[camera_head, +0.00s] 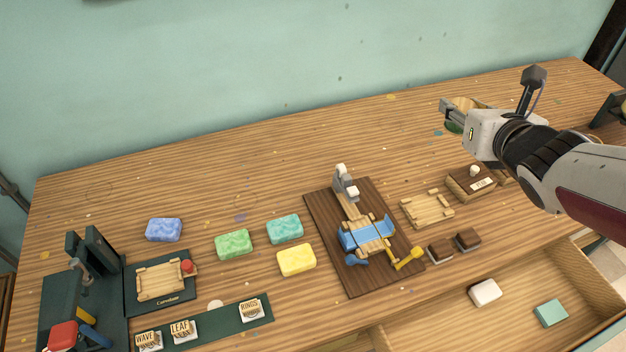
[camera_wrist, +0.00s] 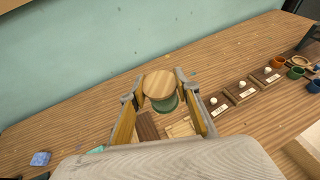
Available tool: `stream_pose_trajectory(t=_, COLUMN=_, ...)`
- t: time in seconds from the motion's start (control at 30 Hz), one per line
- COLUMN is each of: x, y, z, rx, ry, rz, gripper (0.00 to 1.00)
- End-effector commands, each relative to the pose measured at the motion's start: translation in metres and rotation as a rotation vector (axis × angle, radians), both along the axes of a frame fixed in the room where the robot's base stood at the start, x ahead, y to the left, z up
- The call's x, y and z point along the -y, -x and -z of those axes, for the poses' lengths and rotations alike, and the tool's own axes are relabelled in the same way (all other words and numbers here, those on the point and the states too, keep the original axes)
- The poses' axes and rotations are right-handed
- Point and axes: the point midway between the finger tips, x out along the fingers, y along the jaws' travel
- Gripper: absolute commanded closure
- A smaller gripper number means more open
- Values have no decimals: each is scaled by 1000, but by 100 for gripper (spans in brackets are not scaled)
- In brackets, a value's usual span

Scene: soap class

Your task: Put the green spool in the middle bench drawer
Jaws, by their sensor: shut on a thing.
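The green spool (camera_wrist: 164,103) has a round pale wooden top and a green body. In the wrist view it sits between the fingertips of my gripper (camera_wrist: 160,88), which is shut on it. In the head view my gripper (camera_head: 456,112) is at the upper right, above the back of the bench. There the spool (camera_head: 453,127) shows only partly, behind the fingers and wrist. An open bench drawer (camera_head: 440,330) is at the lower right, with a white soap (camera_head: 485,292) and a teal soap (camera_head: 550,313) inside. Its place among the drawers cannot be told.
A dark board with a clamped blue soap (camera_head: 365,233) stands mid-bench. Several coloured soaps (camera_head: 233,243) and a dark press (camera_head: 88,285) are left. The back left of the bench is clear.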

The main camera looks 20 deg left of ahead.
Motion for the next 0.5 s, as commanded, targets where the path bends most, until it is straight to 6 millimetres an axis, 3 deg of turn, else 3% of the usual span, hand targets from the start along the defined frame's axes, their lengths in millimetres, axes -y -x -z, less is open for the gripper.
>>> stream_pose_trajectory(t=0.1, x=-34, y=3, z=22, rx=-6, ry=0, rz=-68, gripper=90)
stream_pose_trajectory(t=0.5, x=-135, y=26, z=82, rx=-3, ry=1, rz=-295, gripper=90)
